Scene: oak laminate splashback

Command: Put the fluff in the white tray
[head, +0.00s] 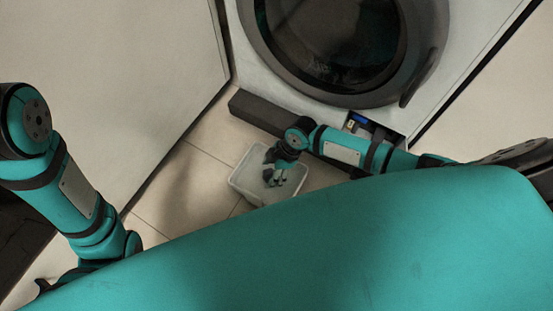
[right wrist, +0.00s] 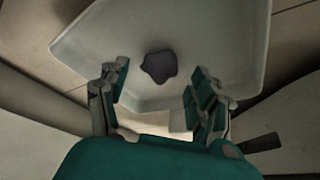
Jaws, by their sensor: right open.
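The white tray (head: 243,178) stands on the tiled floor in front of the washing machine in the head view. It fills the upper middle of the right wrist view (right wrist: 95,55). The fluff, a small dark grey lump (right wrist: 160,66), lies on the tray's inner floor. My right gripper (head: 276,182) is over the tray, pointing down into it. In the right wrist view its fingers (right wrist: 158,84) are wide apart with nothing between them, and the fluff shows beyond the tips. My left arm is at the left of the head view; its gripper is not visible.
The washing machine (head: 330,40) with its round dark door is behind the tray. A dark plinth (head: 250,112) runs along its foot. A pale cabinet panel (head: 100,75) is at the left. Bare floor tiles (head: 180,195) lie left of the tray.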

